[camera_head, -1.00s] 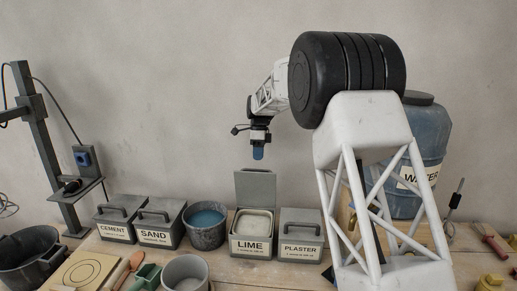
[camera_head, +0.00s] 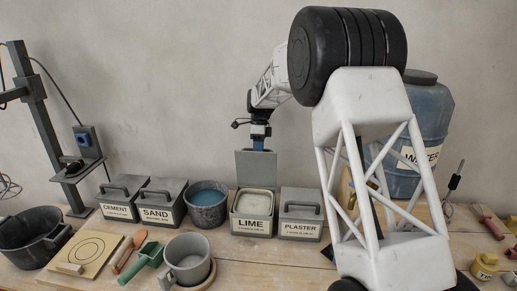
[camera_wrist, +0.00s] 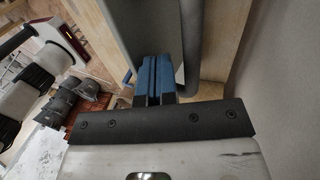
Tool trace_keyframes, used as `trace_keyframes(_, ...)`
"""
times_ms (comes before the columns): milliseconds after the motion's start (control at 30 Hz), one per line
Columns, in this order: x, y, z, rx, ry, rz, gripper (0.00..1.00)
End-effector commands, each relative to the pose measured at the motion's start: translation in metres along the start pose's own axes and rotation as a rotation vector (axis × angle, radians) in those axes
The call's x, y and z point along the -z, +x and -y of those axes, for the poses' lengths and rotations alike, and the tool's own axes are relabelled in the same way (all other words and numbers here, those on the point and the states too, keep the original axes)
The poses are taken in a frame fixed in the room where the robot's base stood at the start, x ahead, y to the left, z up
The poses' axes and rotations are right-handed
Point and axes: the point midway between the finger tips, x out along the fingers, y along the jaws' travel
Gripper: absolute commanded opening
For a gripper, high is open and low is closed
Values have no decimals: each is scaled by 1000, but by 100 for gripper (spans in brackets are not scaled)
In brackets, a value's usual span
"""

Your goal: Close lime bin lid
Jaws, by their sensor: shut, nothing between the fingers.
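The lime bin (camera_head: 252,226) is a grey box with a LIME label, open, with pale powder inside. Its lid (camera_head: 256,168) stands upright at the back of the bin. My gripper (camera_head: 258,144) is shut and empty, pointing down at the lid's top edge; the lid seems to hide its fingertips from behind. In the wrist view my gripper's blue fingers (camera_wrist: 154,78) are together beside the lid's grey panel (camera_wrist: 142,28) and its handle bar (camera_wrist: 191,45). Whether they touch is unclear.
The closed plaster bin (camera_head: 301,214) stands right of the lime bin, and a blue-filled bucket (camera_head: 207,203) stands left. Closed sand (camera_head: 163,203) and cement (camera_head: 119,199) bins are farther left. The wall is close behind the bins.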

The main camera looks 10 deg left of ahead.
Motion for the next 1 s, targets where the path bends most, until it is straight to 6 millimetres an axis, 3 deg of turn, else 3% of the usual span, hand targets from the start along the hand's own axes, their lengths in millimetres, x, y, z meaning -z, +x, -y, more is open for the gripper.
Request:
trace_keyframes(433,0,4,-11,61,0,1,0)
trace_keyframes(1000,0,24,-47,285,-2,0,0)
